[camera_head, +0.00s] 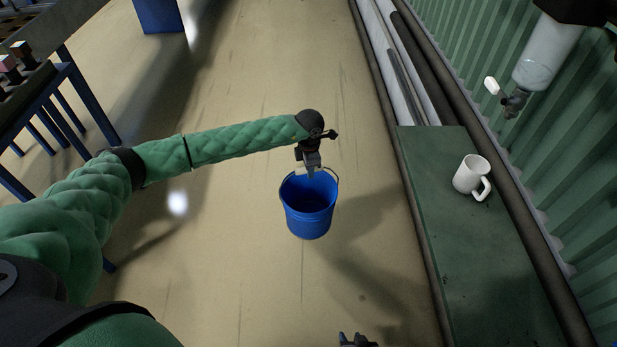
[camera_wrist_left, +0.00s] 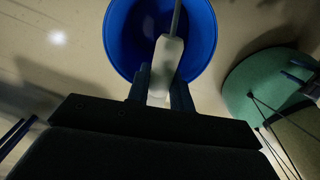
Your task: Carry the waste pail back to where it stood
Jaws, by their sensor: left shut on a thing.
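The waste pail (camera_head: 308,215) is blue, upright and open at the top, in the middle of the head view. My left gripper (camera_head: 311,172) is over its far rim, shut on the pale grip of the wire handle. In the left wrist view the pail (camera_wrist_left: 122,35) lies just beyond the fingers, and the pale grip (camera_wrist_left: 165,62) sits between the fingertips of my left gripper (camera_wrist_left: 161,88). The pail looks empty inside. I cannot tell whether its base touches the floor. My right gripper (camera_head: 356,341) shows only as dark tips at the bottom edge.
A green bench (camera_head: 460,250) with a white mug (camera_head: 470,175) runs along the right, beside pipes and a corrugated green wall (camera_head: 590,150). A tap (camera_head: 513,100) hangs above it. A blue-legged table (camera_head: 65,65) stands at the left; a blue box (camera_head: 158,14) is far back. The floor around the pail is clear.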

